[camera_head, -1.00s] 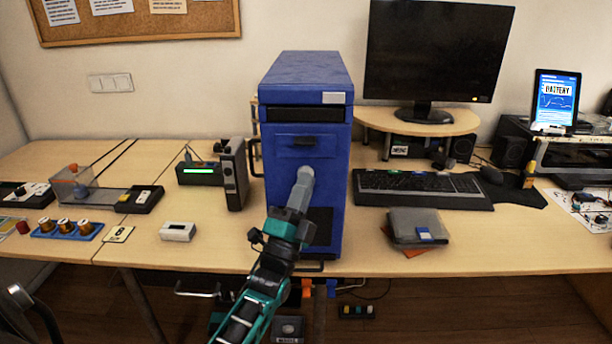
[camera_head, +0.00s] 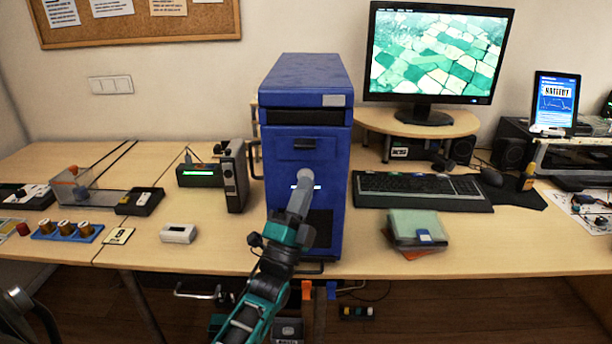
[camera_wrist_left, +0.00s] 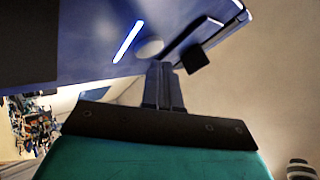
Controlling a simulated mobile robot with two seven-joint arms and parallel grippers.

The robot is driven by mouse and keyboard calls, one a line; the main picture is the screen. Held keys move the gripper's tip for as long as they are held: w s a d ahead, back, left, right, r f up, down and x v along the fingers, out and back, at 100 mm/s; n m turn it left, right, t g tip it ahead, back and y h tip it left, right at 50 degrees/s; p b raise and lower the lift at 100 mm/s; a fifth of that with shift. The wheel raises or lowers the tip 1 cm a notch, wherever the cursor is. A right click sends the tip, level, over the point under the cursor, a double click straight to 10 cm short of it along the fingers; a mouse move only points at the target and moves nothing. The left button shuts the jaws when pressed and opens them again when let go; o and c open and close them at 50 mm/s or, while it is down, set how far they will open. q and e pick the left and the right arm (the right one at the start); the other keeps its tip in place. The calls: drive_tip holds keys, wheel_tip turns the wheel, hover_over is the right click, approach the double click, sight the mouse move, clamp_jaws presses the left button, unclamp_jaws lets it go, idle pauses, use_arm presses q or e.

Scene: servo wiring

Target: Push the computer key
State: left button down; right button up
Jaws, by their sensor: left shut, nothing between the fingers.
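The blue computer tower (camera_head: 300,95) stands upright on the desk; its front also shows in the left wrist view (camera_wrist_left: 85,65). A pale round key (camera_wrist_left: 150,47) sits on that front beside a lit white bar (camera_wrist_left: 128,41); the lit bar also shows in the head view (camera_head: 316,187). My left gripper (camera_head: 305,178) is shut and empty, pointing at the tower front. In the left wrist view its fingertips (camera_wrist_left: 160,66) are right by the key; I cannot tell whether they touch it. The monitor (camera_head: 438,55) is on, showing a green field picture. My right gripper is out of view.
The keyboard (camera_head: 420,188) and a stacked notebook (camera_head: 416,226) lie right of the tower. A black device with a green light (camera_head: 200,174) and a small white box (camera_head: 178,233) are on the left. Desk between the white box and tower is mostly free.

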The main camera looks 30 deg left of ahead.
use_arm(q)
drive_tip(key=s+d+p, duration=0.2)
drive_tip(key=s+d, duration=0.1)
drive_tip(key=s, duration=0.2)
drive_tip(key=shift+p, duration=0.3)
drive_tip(key=shift+s, duration=0.1)
idle(0.5)
drive_tip(key=s+d+f+n+g+h, duration=0.2)
drive_tip(key=s+f+g, duration=0.3)
drive_tip(key=f, duration=0.3)
drive_tip(key=s+d+f+n+g+h, duration=0.2)
drive_tip(key=s+d+f+n+g, duration=0.3)
drive_tip(key=f, duration=0.3)
drive_tip(key=s+d+f+n+g+h, duration=0.1)
drive_tip(key=s+d+f+n+g, duration=0.3)
drive_tip(key=f, duration=0.4)
drive_tip(key=shift+s+f+g+h, duration=0.25)
drive_tip(key=shift+s+g+h, duration=0.2)
drive_tip(key=shift+g, duration=0.15)
